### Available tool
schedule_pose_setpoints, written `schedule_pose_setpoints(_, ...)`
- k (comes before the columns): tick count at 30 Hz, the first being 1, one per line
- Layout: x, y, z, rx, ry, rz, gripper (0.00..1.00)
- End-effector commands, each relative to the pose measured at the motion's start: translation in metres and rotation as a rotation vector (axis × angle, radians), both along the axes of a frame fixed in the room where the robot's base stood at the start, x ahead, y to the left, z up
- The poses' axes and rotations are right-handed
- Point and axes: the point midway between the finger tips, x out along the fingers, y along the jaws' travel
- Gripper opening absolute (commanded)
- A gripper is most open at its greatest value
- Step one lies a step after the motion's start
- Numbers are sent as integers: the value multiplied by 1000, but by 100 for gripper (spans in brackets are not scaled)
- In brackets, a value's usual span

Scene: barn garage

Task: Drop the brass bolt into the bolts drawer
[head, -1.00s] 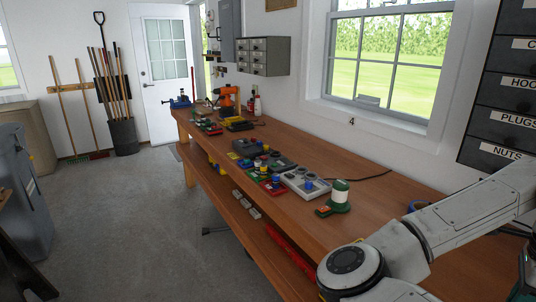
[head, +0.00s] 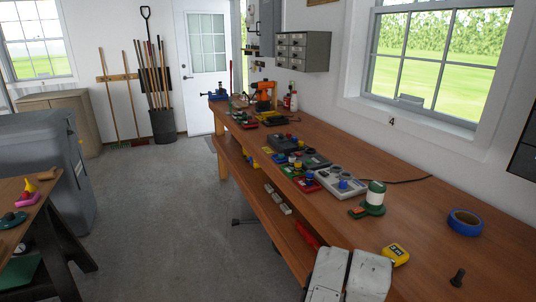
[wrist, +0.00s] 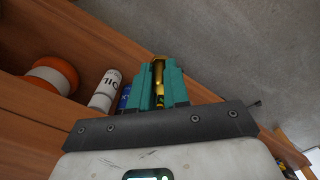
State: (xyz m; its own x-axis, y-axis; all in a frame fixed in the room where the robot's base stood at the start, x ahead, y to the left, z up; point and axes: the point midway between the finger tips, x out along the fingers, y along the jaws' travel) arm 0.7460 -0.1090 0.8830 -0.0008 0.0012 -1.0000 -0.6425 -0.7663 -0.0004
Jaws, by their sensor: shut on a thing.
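The brass bolt (wrist: 158,72) shows in the wrist view between the teal fingers of my gripper (wrist: 160,84), which is shut on it. Its lower part is partly hidden by the fingers. In the head view my gripper is out of sight; only a white link of my arm shows at the bottom.
The wooden workbench (head: 320,190) runs along the wall. A sawhorse table (head: 12,190) stands left. The floor between is clear.

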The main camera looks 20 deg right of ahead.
Motion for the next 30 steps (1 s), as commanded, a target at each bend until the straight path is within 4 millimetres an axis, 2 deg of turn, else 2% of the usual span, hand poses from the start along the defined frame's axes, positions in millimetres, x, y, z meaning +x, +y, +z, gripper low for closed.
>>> schedule_pose_setpoints(1, 2, 20, -14, -3, 5, 117, 0)
schedule_pose_setpoints(6, 4, 69, -50, -2, 4, 432, 0)
schedule_pose_setpoints(12, 1, 101, -74, -2, 1, 644, 0)
schedule_pose_setpoints(18, 0, 110, -80, 0, 0, 703, 0)
schedule_pose_setpoints(30, -1, 108, -80, -3, 2, 701, 0)
